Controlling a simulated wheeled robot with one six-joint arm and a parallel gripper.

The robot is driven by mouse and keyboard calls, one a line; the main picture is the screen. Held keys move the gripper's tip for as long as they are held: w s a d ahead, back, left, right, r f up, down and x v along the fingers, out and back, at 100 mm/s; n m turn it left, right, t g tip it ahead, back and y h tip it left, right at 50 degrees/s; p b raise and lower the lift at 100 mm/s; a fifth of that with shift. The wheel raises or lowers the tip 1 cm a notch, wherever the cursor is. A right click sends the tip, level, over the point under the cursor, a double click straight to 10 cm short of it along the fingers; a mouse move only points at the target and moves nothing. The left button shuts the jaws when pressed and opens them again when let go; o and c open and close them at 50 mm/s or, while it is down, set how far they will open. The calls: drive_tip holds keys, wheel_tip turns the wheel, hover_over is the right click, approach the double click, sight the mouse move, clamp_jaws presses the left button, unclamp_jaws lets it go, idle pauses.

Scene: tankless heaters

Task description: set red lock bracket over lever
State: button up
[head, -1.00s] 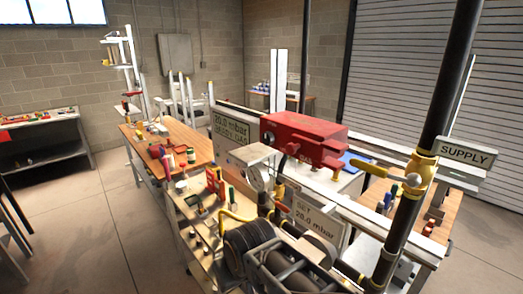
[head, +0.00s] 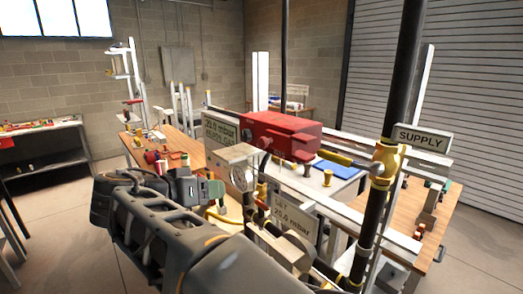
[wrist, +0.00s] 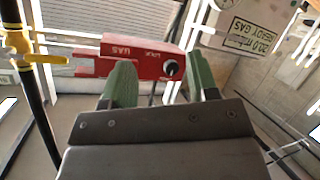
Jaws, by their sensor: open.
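A large red box-like body (head: 283,136) with lettering sits on the white rail in the head view; it also shows in the wrist view (wrist: 140,62) with a dark round knob. My gripper (head: 214,189) is left of and nearer than the red body.
A SUPPLY sign (head: 422,138) hangs beside the valve. A wooden bench (head: 180,148) with small red and other items stands behind my arm, partly hidden. Open floor lies at the left.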

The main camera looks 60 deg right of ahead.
sight(261, 143)
wheel_tip(261, 143, up, 8)
drive_tip(key=s+d+m+g+h, duration=0.2)
drive_tip(key=d+m+g+h, duration=0.15)
drive_tip(key=m, duration=0.35)
drive_tip(key=shift+g, duration=0.35)
drive_tip(key=p+x, duration=0.4)
drive_tip(key=x, duration=0.6)
drive_tip(key=shift+d+r, duration=0.1)
drive_tip(key=shift+d, duration=0.05)
drive_tip(key=shift+s+d, duration=0.15)
drive_tip(key=shift+d, duration=0.55)
drive_tip(key=shift+c, duration=0.3)
clamp_jaws()
drive_tip(key=shift+s, duration=0.1)
